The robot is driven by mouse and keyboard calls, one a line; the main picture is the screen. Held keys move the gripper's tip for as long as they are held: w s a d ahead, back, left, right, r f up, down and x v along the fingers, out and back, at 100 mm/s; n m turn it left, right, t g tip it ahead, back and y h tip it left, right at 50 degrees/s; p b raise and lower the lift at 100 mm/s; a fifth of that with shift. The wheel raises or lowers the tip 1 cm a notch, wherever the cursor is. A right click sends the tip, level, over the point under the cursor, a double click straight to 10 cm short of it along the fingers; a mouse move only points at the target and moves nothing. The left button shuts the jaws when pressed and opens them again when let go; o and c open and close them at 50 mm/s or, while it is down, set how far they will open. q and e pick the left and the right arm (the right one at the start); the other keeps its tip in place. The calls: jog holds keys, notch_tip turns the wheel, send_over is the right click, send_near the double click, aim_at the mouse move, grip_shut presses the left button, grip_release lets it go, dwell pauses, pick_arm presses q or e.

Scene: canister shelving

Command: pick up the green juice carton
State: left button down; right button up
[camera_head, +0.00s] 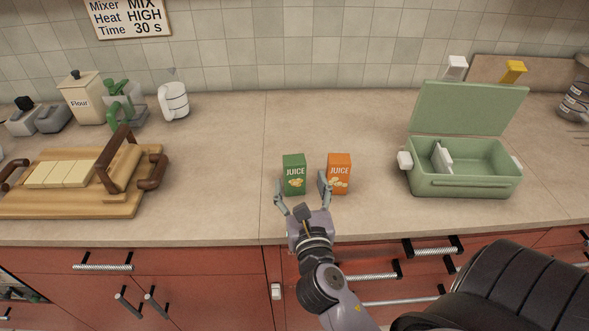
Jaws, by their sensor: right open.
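The green juice carton (294,174) stands upright on the counter near the middle of the head view. An orange juice carton (341,173) stands upright just to its right, with a small gap between them. My right gripper (301,193) is open at the front of the cartons. Its left finger is at the left of the green carton's lower edge, and its right finger is in front of the orange carton's left side. I cannot tell whether either finger touches a carton. My left gripper is not in view.
An open green lunch box (464,186) stands at the right. A wooden board (90,208) with pale blocks and a brown-handled tool lies at the left. A flour canister (83,98) and a white mug (174,101) stand behind. The counter behind the cartons is clear.

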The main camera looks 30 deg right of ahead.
aim_at(296, 167)
jog(key=p+x, duration=0.1)
jog(key=x, duration=0.7)
jog(key=shift+w+f+p, duration=0.15)
jog(key=shift+p, duration=0.2)
jog(key=shift+w+d+f, duration=0.1)
jog(key=shift+w+d, duration=0.05)
jog(key=shift+w, duration=0.1)
jog(key=shift+s, duration=0.1)
jog(key=shift+c, duration=0.2)
jog(key=shift+c, duration=0.7)
jog(key=c, duration=1.3)
jog(key=shift+o, duration=0.2)
